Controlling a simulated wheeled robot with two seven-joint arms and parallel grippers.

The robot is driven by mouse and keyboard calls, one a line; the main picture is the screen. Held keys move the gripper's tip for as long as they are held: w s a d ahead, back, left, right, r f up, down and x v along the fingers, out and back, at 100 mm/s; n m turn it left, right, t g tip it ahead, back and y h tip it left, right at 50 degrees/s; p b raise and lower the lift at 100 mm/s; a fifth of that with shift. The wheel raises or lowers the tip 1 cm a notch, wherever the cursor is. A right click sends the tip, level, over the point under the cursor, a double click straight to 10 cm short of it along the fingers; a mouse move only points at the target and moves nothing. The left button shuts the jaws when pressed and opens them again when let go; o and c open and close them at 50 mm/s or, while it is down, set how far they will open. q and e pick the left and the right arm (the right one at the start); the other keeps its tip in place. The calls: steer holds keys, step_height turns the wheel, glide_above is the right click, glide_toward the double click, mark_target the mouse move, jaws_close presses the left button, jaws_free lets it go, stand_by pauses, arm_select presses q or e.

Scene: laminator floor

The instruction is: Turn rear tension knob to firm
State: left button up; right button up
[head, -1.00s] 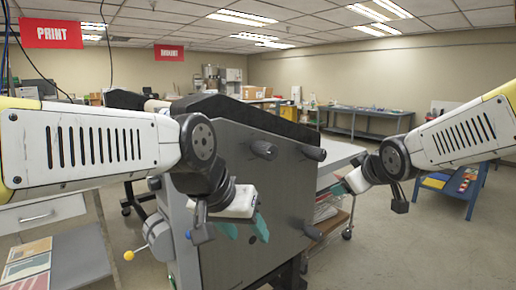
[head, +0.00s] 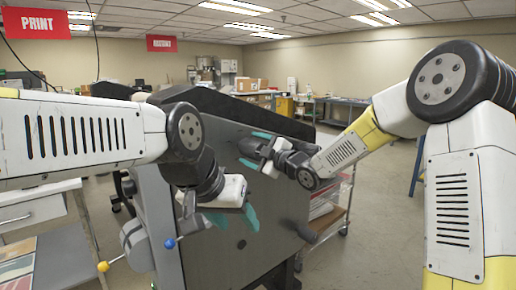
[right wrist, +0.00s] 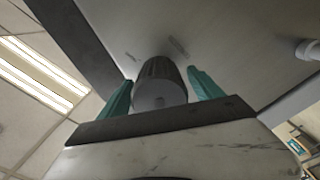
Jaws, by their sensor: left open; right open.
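A dark ribbed knob (right wrist: 160,86) with a grey end face sticks out from the laminator's grey side panel (head: 270,205). In the right wrist view it stands between the two teal fingers of my right gripper (right wrist: 163,92), which is open; I cannot tell if either finger touches it. No firmness marking is readable. My left gripper (head: 232,219) is open and empty in front of the panel's lower left part.
Another dark knob (head: 306,232) sticks out low on the panel's right side. Handles with a yellow ball (head: 103,266) and a blue ball (head: 170,244) are below my left arm. A wire shelf cart (head: 328,205) stands behind the laminator.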

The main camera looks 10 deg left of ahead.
steer(key=shift+x, duration=1.3)
steer(key=c, duration=1.4)
steer(key=shift+o, duration=0.2)
steer(key=shift+d, duration=0.1)
steer(key=shift+m, duration=0.3)
steer(key=m, duration=1.3)
steer(key=shift+w, duration=0.1)
steer(key=shift+d, duration=0.1)
